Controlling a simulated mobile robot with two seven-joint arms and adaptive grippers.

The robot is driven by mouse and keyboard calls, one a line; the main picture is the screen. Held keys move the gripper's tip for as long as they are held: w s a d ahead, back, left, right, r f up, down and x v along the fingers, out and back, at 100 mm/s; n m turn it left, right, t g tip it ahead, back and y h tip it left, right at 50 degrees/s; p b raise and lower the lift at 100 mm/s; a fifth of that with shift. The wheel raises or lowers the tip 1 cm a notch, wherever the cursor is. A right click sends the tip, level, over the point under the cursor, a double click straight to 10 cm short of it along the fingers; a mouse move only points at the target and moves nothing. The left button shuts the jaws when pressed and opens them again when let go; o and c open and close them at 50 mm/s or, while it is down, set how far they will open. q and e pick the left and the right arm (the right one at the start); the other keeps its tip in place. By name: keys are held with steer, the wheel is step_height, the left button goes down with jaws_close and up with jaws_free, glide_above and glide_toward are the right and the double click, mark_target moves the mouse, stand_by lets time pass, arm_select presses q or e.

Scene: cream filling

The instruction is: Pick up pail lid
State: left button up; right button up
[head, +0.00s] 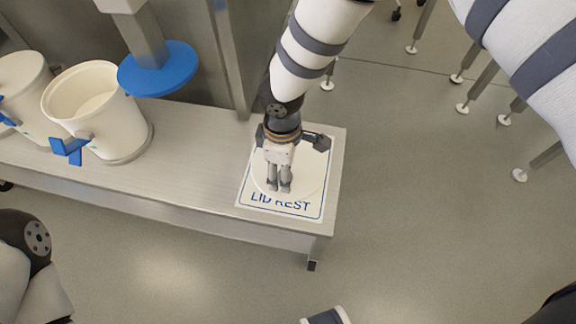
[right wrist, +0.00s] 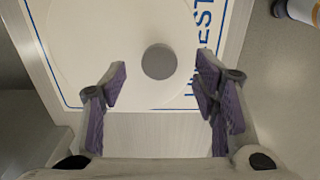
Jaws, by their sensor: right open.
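The white round pail lid (head: 311,172) lies flat on the white mat marked LID REST (head: 245,203), at the right end of the bench. My right gripper (head: 279,188) points down over the lid and covers part of it in the head view. In the right wrist view the lid (right wrist: 95,45) shows a round grey knob (right wrist: 159,62). My right gripper (right wrist: 162,82) is open and empty there, its purple-padded fingers apart on either side, with the knob just beyond the gap between the tips. My left gripper is out of view.
An open white pail (head: 103,125) stands on the bench (head: 190,175) at left, with a second pail (head: 22,75) at the picture's edge. A blue disc (head: 158,70) on a grey column hangs near the pail. Bare bench lies between pail and mat.

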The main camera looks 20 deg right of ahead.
step_height(320, 180, down, 3)
steer(key=shift+f+b, duration=0.2)
steer(key=shift+b, duration=0.1)
steer(key=shift+c, duration=0.2)
jaws_close()
steer(key=shift+r, duration=0.1)
